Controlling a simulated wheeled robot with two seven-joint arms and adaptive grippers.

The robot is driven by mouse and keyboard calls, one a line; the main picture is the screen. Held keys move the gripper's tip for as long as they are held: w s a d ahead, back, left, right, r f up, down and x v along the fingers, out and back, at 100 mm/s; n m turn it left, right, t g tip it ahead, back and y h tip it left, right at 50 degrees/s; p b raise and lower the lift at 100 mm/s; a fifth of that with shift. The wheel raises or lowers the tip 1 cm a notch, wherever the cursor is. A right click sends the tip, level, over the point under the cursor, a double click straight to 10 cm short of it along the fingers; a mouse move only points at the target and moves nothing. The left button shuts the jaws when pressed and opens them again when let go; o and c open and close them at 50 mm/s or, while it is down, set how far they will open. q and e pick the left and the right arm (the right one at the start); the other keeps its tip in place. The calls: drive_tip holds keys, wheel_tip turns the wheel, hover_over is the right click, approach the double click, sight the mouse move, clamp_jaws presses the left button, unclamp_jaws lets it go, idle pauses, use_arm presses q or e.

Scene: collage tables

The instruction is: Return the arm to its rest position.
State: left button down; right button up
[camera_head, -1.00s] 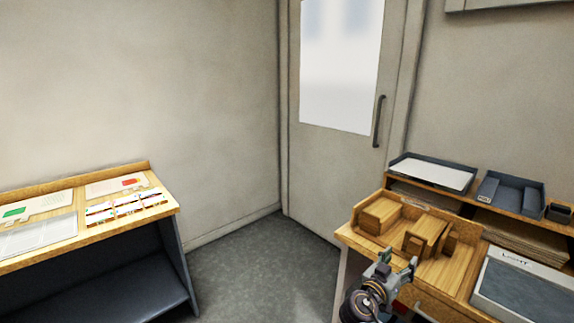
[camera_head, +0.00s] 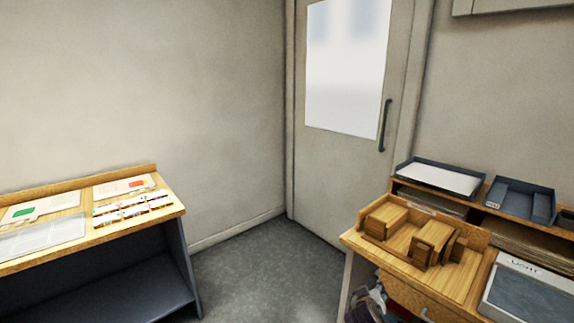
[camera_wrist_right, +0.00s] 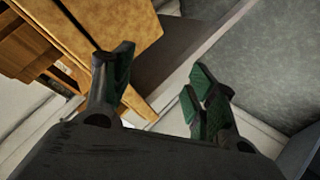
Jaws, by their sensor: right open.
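My right gripper (camera_wrist_right: 162,78) shows in the right wrist view with its two green-padded fingers spread apart and nothing between them. It is beside the wooden edge of a desk (camera_wrist_right: 150,55), over or near the grey floor. In the head view the right gripper itself does not show. My left arm and gripper are in neither current view.
The right desk carries wooden blocks (camera_head: 432,242), a light pad (camera_head: 527,295) and dark trays (camera_head: 440,178) on a shelf. The left table (camera_head: 90,246) holds papers and several small cards (camera_head: 132,209). Grey floor (camera_head: 255,270) between them is clear; a door (camera_head: 345,165) stands behind.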

drive_tip(key=s+a+f+g+y, duration=0.2)
drive_tip(key=s+a+f+y, duration=0.15)
drive_tip(key=s+f, duration=0.45)
drive_tip(key=s+a+f+g+y, duration=0.2)
drive_tip(key=s+a+f, duration=0.2)
drive_tip(key=f, duration=0.8)
use_arm(q)
drive_tip(key=shift+s+a+p, duration=0.1)
drive_tip(key=shift+s+p, duration=0.15)
drive_tip(key=shift+p, duration=0.45)
use_arm(e)
drive_tip(key=s+f+g, duration=0.2)
drive_tip(key=s+f, duration=0.4)
drive_tip(key=s, duration=0.5)
drive_tip(key=s+f+g, duration=0.2)
drive_tip(key=s+f, duration=0.5)
drive_tip(key=s, duration=0.5)
drive_tip(key=shift+d+g, duration=0.3)
drive_tip(key=shift+d, duration=0.05)
drive_tip(key=shift+s+y, duration=0.1)
drive_tip(key=shift+y, duration=0.15)
